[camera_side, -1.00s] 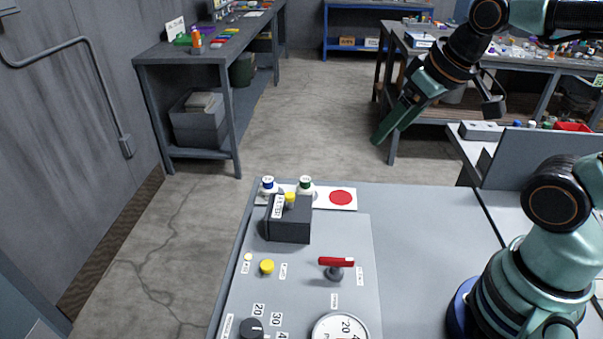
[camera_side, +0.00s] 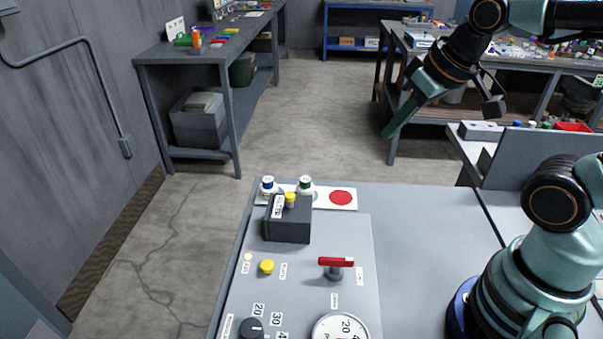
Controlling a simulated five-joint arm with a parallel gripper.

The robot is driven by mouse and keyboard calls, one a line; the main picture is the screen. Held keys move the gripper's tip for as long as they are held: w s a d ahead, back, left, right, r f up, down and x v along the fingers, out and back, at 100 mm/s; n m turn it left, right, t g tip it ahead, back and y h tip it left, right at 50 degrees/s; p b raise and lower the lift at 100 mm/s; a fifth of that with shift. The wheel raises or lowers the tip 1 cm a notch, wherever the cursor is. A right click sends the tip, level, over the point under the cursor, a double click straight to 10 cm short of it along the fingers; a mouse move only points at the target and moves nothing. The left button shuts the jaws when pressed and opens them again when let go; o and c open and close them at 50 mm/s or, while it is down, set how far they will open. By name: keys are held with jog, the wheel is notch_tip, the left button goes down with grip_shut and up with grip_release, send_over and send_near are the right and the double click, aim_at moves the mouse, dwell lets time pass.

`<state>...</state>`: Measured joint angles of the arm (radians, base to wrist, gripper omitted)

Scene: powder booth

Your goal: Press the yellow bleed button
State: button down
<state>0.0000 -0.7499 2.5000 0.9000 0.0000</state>
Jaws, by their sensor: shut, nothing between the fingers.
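A round yellow button (camera_side: 267,267) sits on the grey control panel (camera_side: 310,285), with small labels beside it that are too small to read surely. A second yellow knob or cap (camera_side: 290,198) stands on top of a dark box (camera_side: 287,229) at the panel's back. My gripper (camera_side: 388,133) hangs from the arm at the upper right, high and well apart from the button. Its green fingers are closed together, pointing down and left, with nothing between them.
A red-handled valve (camera_side: 336,264), a gauge (camera_side: 341,330) and a dark dial (camera_side: 251,329) are also on the panel. Two small capped bottles (camera_side: 305,185) and a white card with a red disc (camera_side: 341,197) lie behind it. The bench right of the panel is bare.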

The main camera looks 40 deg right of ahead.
dwell(0.9)
jog(key=n+y, duration=0.4)
jog(key=n, duration=1)
send_over(272, 264)
notch_tip(272, 264, down, 11)
jog(key=shift+a+t, duration=0.15)
jog(key=shift+t, duration=0.15)
jog(key=shift+f, duration=0.15)
jog(key=shift+f, duration=4.3)
jog(key=shift+f, duration=0.1)
jog(key=shift+f, duration=0.35)
